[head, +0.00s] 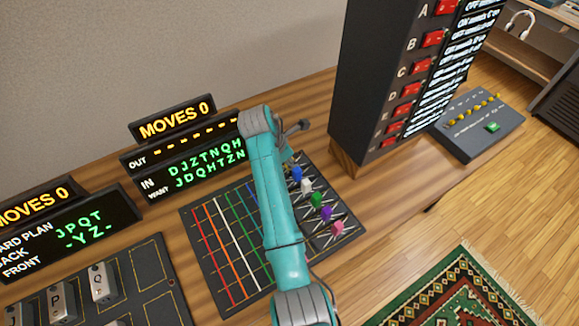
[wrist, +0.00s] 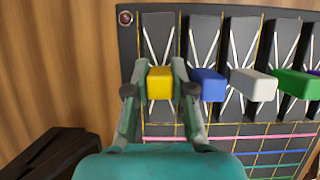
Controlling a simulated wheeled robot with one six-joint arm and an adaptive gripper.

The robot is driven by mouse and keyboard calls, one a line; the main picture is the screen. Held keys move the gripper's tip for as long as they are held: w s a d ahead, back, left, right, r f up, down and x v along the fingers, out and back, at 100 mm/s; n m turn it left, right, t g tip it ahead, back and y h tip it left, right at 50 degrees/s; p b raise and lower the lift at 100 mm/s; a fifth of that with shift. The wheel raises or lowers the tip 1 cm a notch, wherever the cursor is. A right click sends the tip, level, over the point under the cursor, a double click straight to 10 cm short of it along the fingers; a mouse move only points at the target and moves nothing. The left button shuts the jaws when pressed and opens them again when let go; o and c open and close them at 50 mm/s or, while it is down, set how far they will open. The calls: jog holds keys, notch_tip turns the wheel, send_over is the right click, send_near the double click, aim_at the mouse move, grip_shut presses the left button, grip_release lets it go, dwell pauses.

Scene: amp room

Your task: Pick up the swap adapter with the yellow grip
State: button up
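The swap adapter with the yellow grip (wrist: 159,84) stands at the left end of a row of colored grips on a dark board, near its corner in the wrist view. My gripper (wrist: 160,80) has one finger on each side of the yellow grip, with no clear gap at either side, and looks shut on it. The grip sits level with its neighbors and does not look lifted. In the head view my teal arm hides most of the yellow grip and my fingers.
Blue (wrist: 207,84), white (wrist: 253,85) and green (wrist: 297,83) grips stand close on the right. The patch board (head: 205,245) has colored lines. A tall black cabinet (head: 375,80) with red switches stands beyond. Displays (head: 190,165) stand behind the board.

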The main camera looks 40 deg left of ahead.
grip_shut()
